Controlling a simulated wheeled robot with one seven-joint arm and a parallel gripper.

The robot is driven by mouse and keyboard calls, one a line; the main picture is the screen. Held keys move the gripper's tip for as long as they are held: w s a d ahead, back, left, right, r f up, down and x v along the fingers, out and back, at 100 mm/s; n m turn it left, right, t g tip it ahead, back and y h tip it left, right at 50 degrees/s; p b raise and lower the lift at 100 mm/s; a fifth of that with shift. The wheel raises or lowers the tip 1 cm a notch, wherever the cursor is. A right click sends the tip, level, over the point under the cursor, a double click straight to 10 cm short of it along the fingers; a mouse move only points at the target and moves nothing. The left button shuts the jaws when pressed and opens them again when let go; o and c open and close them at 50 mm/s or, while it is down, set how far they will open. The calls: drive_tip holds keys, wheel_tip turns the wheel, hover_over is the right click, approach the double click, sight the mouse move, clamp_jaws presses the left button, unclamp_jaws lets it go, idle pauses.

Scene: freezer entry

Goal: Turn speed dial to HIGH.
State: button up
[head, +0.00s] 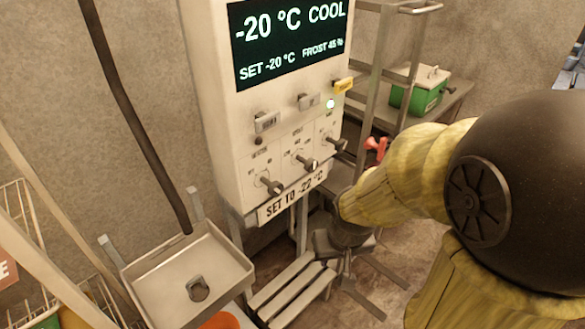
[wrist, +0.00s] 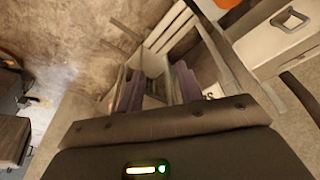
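The control panel (head: 215,110) stands upright in the head view, with a lit display (head: 290,40) reading -20 °C COOL. Three dark knobs line its lower part: a left knob (head: 271,186), a middle knob (head: 308,163) and a right knob (head: 337,144). Their small labels are too blurred to read, so I cannot tell which is the speed dial or its setting. My gripper (wrist: 158,88) points down, below and right of the knobs, apart from them. Its two fingers are spread with nothing held between them.
A "SET TO -22 °C" plate (head: 292,194) sits under the knobs. A slatted stool (head: 290,290) stands below, a metal tray (head: 190,275) lower left, and a green box (head: 420,90) behind right.

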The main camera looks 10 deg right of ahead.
drive_tip(key=shift+a, duration=0.15)
drive_tip(key=shift+o, duration=2.5)
drive_tip(key=shift+w+d, duration=0.2)
drive_tip(key=shift+w, duration=0.1)
drive_tip(key=w+d+f+n+t+y+b, duration=0.1)
drive_tip(key=w+d+n+t, duration=0.35)
drive_tip(key=w, duration=0.35)
drive_tip(key=w+d+f+n+t+y+b, duration=0.2)
drive_tip(key=w+d+n+t, duration=0.25)
drive_tip(key=w, duration=0.35)
drive_tip(key=r+n+t+y, duration=0.1)
drive_tip(key=n+y, duration=0.1)
drive_tip(key=s+d+r+n+t+y, duration=0.1)
drive_tip(key=r+n+y, duration=0.1)
drive_tip(key=y, duration=0.1)
drive_tip(key=s+r+n+y, duration=0.1)
drive_tip(key=n+y, duration=0.1)
drive_tip(key=shift+d+r+t+y+b, duration=0.2)
drive_tip(key=shift+d+t+y+b, duration=0.05)
drive_tip(key=shift+t+y+b, duration=0.15)
